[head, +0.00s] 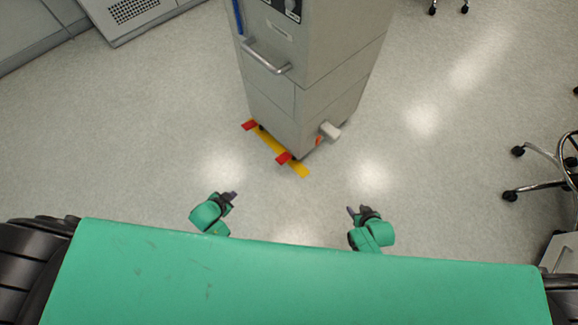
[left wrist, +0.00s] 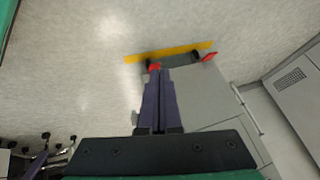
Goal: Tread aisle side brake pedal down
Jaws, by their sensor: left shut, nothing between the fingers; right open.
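Two red brake pedals stick out at the foot of a grey cabinet (head: 310,75). In the head view one pedal (head: 249,125) is at the left and the other pedal (head: 283,158) is nearer me; I cannot tell by name which is the aisle side one. My left gripper (head: 234,194) is shut and empty, in front of and left of the nearer pedal, apart from it in the head view. In the left wrist view its fingertips (left wrist: 158,70) overlap the nearer pedal (left wrist: 154,67), partly hiding it; contact is unclear. My right gripper (head: 350,210) is open and empty, further right.
A wheeled chair (head: 545,185) stands at the right. The floor between is clear.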

